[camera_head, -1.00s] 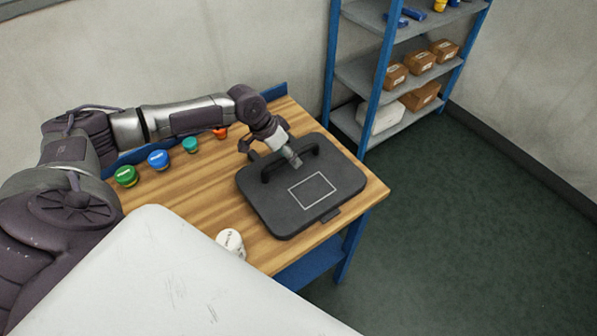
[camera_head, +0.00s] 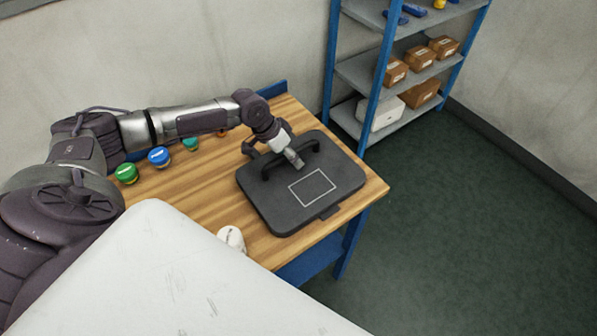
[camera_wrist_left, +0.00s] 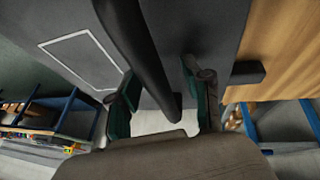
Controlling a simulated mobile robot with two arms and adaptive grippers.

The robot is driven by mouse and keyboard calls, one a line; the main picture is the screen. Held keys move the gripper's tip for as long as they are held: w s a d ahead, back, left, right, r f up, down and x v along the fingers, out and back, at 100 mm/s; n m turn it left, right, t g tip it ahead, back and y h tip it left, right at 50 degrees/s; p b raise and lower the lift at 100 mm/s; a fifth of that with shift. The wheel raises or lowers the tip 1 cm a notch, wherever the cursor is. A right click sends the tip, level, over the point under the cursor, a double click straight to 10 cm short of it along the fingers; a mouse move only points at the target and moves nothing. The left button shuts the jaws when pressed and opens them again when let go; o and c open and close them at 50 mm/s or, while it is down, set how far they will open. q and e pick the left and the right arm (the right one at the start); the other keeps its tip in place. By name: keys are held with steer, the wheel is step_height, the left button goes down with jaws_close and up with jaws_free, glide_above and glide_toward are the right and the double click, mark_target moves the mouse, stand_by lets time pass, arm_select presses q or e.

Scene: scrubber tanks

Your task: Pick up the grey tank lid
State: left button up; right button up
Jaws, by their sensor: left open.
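The grey tank lid (camera_head: 314,200) lies flat on the wooden table, with a white rectangle outline on its top and a raised dark handle along its far side. My left gripper (camera_head: 279,158) is at the handle (camera_head: 307,147), over the lid. In the left wrist view the lid (camera_wrist_left: 195,25) fills the upper middle. There the handle (camera_wrist_left: 140,45) runs between the two parted fingers of the left gripper (camera_wrist_left: 160,92). The fingers stand on either side of the handle, with a gap visible on the right. My right gripper is not in view.
The wooden table (camera_head: 190,196) holds a green-lidded jar (camera_head: 126,173), a blue-lidded jar (camera_head: 159,157), a teal one (camera_head: 190,144) and a white container (camera_head: 231,240). A blue-framed shelf (camera_head: 374,80) with boxes stands behind. The floor at right is clear.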

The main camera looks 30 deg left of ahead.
arm_select(q)
steer(key=c, duration=0.9)
jaws_close()
steer(key=shift+w+r, duration=0.1)
